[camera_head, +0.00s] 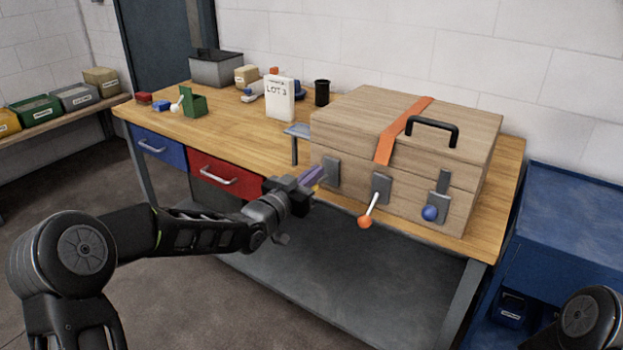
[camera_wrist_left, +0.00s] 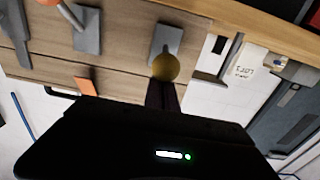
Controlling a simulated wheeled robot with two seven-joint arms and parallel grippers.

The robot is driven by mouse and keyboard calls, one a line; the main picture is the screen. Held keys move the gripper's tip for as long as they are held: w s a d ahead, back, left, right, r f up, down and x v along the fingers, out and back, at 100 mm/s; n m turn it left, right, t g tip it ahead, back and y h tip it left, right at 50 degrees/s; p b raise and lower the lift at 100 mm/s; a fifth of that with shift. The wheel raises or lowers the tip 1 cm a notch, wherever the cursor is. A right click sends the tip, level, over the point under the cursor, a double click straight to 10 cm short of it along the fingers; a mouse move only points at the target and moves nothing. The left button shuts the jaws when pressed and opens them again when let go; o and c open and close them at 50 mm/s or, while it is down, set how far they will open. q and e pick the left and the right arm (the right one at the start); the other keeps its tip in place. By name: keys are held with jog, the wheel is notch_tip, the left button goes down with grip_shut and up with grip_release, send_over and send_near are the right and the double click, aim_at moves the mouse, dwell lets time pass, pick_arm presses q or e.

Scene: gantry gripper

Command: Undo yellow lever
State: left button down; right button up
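A wooden case (camera_head: 455,174) stands on the workbench with three grey latch plates on its front. The yellow lever's ball (camera_wrist_left: 166,67) shows in the left wrist view, in front of its grey plate (camera_wrist_left: 164,38). In the head view its plate (camera_head: 332,171) is the leftmost, and the ball is mostly hidden by my gripper. My left gripper (camera_head: 314,179) is at the yellow ball, with its dark purple fingers (camera_wrist_left: 163,95) reaching to it. I cannot tell whether they are closed on it. My right gripper is out of view.
An orange-ball lever (camera_head: 366,221) sticks out at the middle plate, and a blue-ball lever (camera_head: 430,213) is at the right plate. An orange strap (camera_head: 403,130) crosses the lid beside a black handle (camera_head: 432,129). A LOT 3 card (camera_head: 280,99) stands behind left. A blue cabinet (camera_head: 570,225) is at right.

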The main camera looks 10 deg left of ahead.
pick_arm(q)
jog(key=shift+f+b, duration=0.75)
jog(key=shift+f, duration=0.15)
jog(key=shift+r, duration=0.15)
jog(key=shift+s+a+r+p, duration=0.35)
jog(key=shift+s+r, duration=0.25)
jog(key=shift+s, duration=0.35)
jog(key=v, duration=0.7)
jog(key=shift+b, duration=0.4)
